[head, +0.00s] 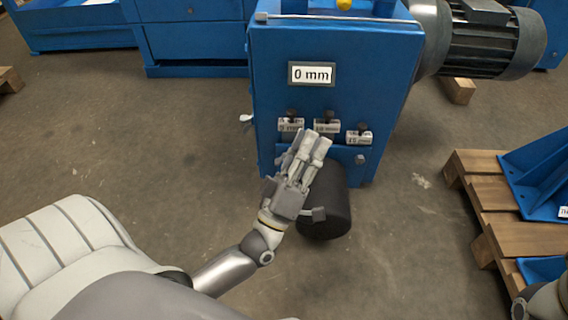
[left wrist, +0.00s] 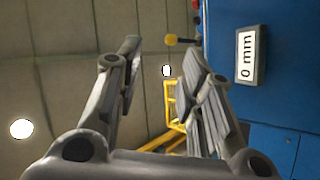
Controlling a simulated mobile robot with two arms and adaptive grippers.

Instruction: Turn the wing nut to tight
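A small pale part that looks like the wing nut (head: 246,119) sticks out from the left side of the blue machine housing (head: 270,60). It is too small to tell how far it is turned. A plate reading "0 mm" (head: 311,74) is on the housing front and also shows in the left wrist view (left wrist: 246,54). My left gripper (head: 312,138) is in front of the housing's lower front, right of the pale part and apart from it. In the left wrist view its fingers (left wrist: 158,65) are spread with nothing between them.
Several small labelled tags (head: 291,125) with dark knobs line the housing front. A black cylinder (head: 328,222) stands below my left gripper. A grey motor (head: 480,40) is at the upper right. A wooden pallet (head: 495,205) with blue parts is at right. The floor left of the housing is clear.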

